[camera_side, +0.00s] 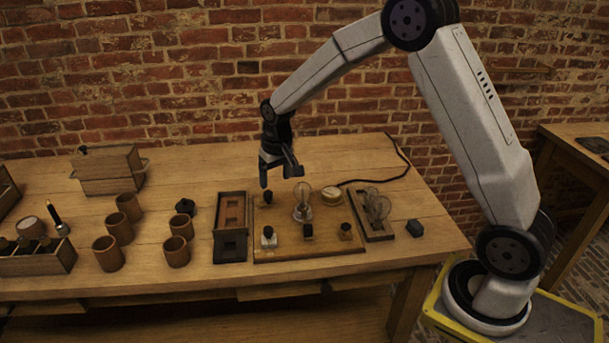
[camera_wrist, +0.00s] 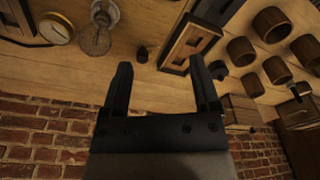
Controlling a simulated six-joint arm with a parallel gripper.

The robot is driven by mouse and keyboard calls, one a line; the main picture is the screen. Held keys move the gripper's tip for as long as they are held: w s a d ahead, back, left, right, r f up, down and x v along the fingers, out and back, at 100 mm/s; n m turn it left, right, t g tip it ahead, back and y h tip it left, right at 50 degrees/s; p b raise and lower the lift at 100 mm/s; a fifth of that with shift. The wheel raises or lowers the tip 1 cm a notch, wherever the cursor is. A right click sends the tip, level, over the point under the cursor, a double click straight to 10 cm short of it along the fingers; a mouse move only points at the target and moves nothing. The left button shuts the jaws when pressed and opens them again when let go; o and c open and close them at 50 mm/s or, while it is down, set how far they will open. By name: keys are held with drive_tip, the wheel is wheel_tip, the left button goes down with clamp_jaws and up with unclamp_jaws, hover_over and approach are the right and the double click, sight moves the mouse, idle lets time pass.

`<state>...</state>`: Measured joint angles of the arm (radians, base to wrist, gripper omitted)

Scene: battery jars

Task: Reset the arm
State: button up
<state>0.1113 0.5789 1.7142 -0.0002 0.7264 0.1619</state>
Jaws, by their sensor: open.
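My gripper (camera_side: 280,174) is open and empty above the back part of the workbench. In the wrist view its two dark fingers (camera_wrist: 162,82) stand apart with bare table between them. Below it in the side view lies a wooden board (camera_side: 310,248) carrying a glass bulb (camera_side: 302,205), a round brass dial (camera_side: 332,195), and several small dark and metal posts. A small black knob (camera_side: 267,197) on the board is close under the fingers; it also shows in the wrist view (camera_wrist: 142,54).
Left of the board is a dark slotted tray (camera_side: 231,247). Several brown jars (camera_side: 108,253) stand further left, with a wooden box (camera_side: 108,170) behind. A brick wall (camera_side: 200,75) rises behind.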

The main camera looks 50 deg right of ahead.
drive_tip(key=s+a+n, duration=0.1)
drive_tip(key=s+a, duration=0.1)
drive_tip(key=s, duration=0.8)
drive_tip(key=s+a+n+t, duration=0.1)
drive_tip(key=s+a+n, duration=0.1)
drive_tip(key=s, duration=0.9)
drive_tip(key=shift+a+r, duration=0.25)
drive_tip(key=shift+a, duration=0.5)
